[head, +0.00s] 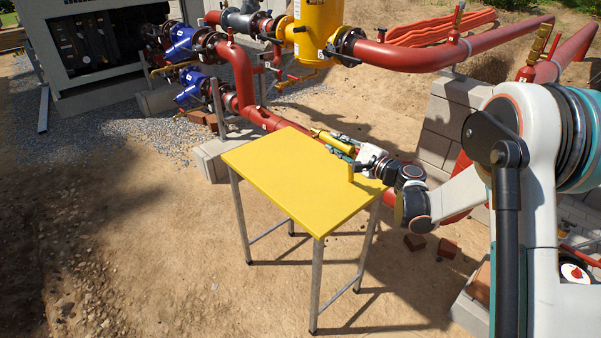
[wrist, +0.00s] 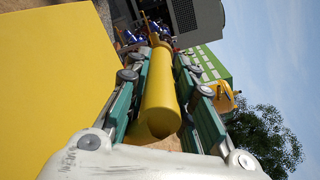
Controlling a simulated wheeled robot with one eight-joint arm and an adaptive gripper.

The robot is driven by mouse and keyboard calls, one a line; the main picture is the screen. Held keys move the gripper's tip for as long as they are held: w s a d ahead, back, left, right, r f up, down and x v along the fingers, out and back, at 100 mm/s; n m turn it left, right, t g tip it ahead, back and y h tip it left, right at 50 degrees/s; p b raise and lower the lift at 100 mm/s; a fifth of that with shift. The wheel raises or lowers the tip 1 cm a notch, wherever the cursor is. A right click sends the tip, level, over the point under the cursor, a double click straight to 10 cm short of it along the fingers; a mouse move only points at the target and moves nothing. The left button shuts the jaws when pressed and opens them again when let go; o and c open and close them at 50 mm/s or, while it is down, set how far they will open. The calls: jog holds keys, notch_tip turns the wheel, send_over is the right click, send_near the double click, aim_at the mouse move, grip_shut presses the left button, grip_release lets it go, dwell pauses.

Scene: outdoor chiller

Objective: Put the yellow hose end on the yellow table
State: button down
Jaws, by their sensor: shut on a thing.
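The yellow hose end (wrist: 160,95) is a yellow cylinder between the two green fingers of my gripper (wrist: 165,75) in the wrist view. In the head view the hose end (head: 328,139) shows at the far right part of the yellow table, held by my gripper (head: 337,143). My gripper is shut on it. The yellow table (head: 295,180) has a flat, bare top on metal legs. It also fills the left of the wrist view (wrist: 45,80). I cannot tell whether the hose end touches the tabletop or is just above or beyond its edge.
Red pipes (head: 240,75) run behind the table, with a yellow vessel (head: 315,25) and blue pumps (head: 182,45). A grey block wall (head: 450,115) stands at the right. Several loose bricks (head: 447,247) lie on the ground. The tabletop's left and front are clear.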

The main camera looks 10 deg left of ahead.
aim_at(334, 205)
jog(key=shift+s+d, duration=0.1)
jog(key=shift+s, duration=0.2)
jog(key=shift+s+d+f, duration=0.1)
jog(key=shift+f, duration=0.25)
notch_tip(334, 205, down, 19)
jog(key=b, duration=0.7)
jog(key=shift+f, duration=0.1)
jog(key=shift+f, duration=0.5)
jog(key=c, duration=1.7)
grip_release()
jog(key=shift+f, duration=0.15)
jog(key=shift+o, duration=0.2)
